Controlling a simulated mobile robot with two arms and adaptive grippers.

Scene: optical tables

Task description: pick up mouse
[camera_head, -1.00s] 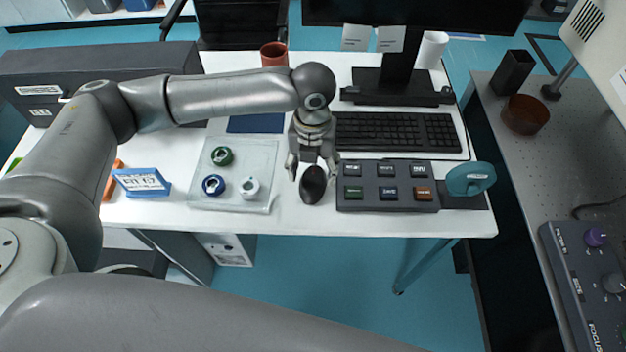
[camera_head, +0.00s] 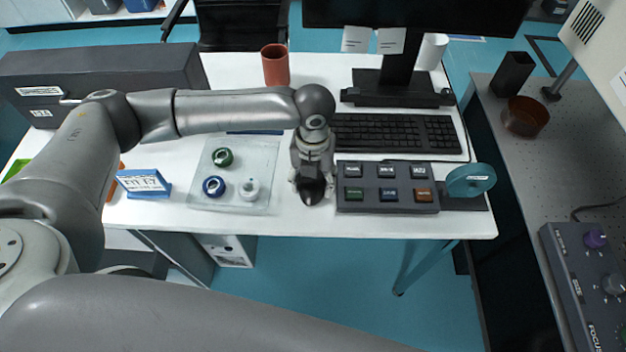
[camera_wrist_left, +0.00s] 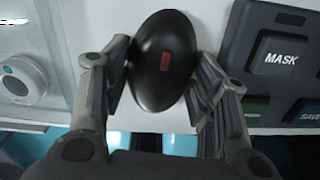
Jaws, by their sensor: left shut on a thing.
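The black mouse (camera_head: 311,193) lies near the front edge of the white table, left of the button panel. It shows large in the left wrist view (camera_wrist_left: 162,58), an oval black body with a small red mark. My left gripper (camera_head: 311,182) reaches down over it and is shut on it, with one finger along each side. In the left wrist view the fingers (camera_wrist_left: 158,85) flank the mouse. The gripper covers part of the mouse in the head view. My right gripper is not in view.
The grey button panel (camera_head: 386,204) stands close to the right of the mouse. A clear tray (camera_head: 208,203) with several ring-shaped parts lies to the left. The keyboard (camera_head: 395,134), monitor and a red-brown cup (camera_head: 275,66) are behind. The table's front edge is close.

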